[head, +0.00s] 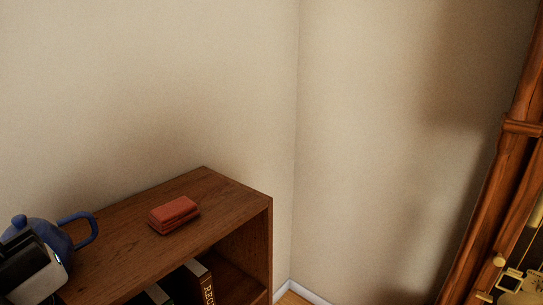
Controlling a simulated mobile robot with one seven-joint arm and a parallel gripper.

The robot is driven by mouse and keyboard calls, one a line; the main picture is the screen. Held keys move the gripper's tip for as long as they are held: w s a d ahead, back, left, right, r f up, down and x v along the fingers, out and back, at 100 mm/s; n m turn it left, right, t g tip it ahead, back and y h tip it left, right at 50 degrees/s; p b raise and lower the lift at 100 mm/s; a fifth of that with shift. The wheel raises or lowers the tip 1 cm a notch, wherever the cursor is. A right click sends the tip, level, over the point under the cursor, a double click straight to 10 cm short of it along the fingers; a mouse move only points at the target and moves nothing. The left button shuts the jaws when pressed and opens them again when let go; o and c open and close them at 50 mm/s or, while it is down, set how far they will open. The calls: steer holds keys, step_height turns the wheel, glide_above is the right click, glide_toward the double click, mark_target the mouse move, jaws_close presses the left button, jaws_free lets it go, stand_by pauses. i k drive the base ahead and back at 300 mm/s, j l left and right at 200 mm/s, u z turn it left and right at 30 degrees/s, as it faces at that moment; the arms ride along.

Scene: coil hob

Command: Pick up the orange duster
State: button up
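The orange duster (174,214) looks like a small folded, reddish-orange block. It lies flat on the brown wooden top of a low bookcase (215,190), right of a blue teapot. Nothing touches it or covers it.
Books (203,285) stand in the bookcase below. Walls meet behind it. A wooden frame (505,165) with brass-coloured parts is at right.

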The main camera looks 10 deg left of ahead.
mark_target(165, 219)
steer(key=z, duration=1)
steer(key=u, duration=2.15)
steer(key=l+u, duration=0.3)
steer(key=l, duration=0.15)
steer(key=k+l+u, duration=0.15)
steer(key=l+u, duration=0.2)
steer(key=k+l, duration=0.1)
steer(key=l, duration=0.25)
steer(key=l+u, duration=0.1)
steer(key=l, duration=0.3)
steer(key=k+l, duration=0.15)
steer(key=l, duration=0.2)
